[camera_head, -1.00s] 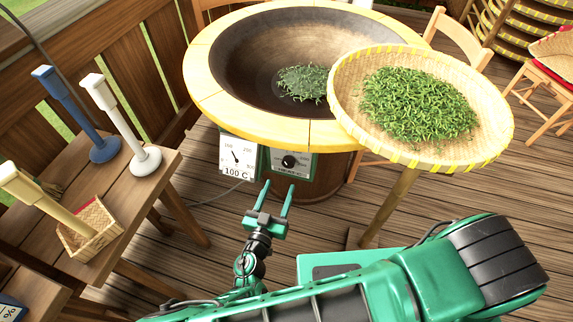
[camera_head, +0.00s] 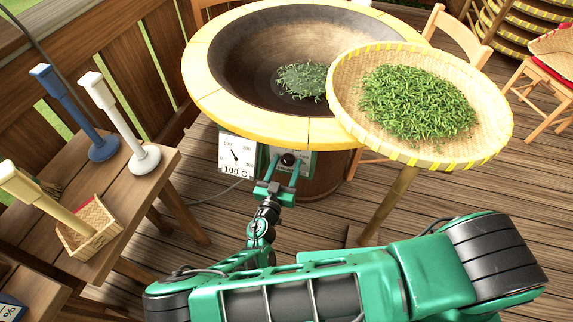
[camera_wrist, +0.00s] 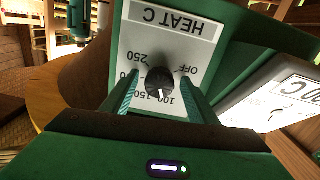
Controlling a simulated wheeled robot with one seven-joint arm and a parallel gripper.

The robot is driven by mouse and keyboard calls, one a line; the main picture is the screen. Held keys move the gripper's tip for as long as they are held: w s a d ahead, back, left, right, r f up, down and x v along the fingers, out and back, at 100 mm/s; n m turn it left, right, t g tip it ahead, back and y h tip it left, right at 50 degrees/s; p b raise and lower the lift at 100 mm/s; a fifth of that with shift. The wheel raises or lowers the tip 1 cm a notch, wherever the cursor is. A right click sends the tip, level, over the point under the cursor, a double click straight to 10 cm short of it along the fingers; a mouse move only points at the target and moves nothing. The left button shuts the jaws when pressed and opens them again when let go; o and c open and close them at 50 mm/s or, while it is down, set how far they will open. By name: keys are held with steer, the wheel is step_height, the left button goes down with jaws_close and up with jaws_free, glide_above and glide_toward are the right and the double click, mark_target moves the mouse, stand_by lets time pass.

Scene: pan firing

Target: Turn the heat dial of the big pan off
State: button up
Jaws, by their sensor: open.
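The big pan (camera_head: 225,70) has a wide yellow rim and a dark bowl with green leaves (camera_head: 303,81) in it. Its heat dial (camera_head: 288,160) is a black knob on a white panel below the rim; in the wrist view the dial (camera_wrist: 160,83) shows upside down with OFF, 100, 150 and 250 around it. The knob's white mark points toward the 100 side, not at OFF. My gripper (camera_head: 278,170) is open in front of the panel. In the wrist view its fingers (camera_wrist: 160,92) stand on either side of the knob; contact cannot be told.
A temperature gauge (camera_head: 236,154) reading 100 C hangs left of the dial panel. A woven tray (camera_head: 345,120) of green leaves stands on a post at the right. A wooden table (camera_head: 135,188) with a blue, a white and a yellow-handled tool stands at the left.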

steer(key=c, duration=1.1)
steer(key=shift+o, duration=0.2)
steer(key=shift+n, duration=0.4)
steer(key=n, duration=1.4)
steer(key=shift+n, duration=0.4)
steer(key=n, duration=0.4)
steer(key=shift+a, duration=0.1)
steer(key=shift+n, duration=0.3)
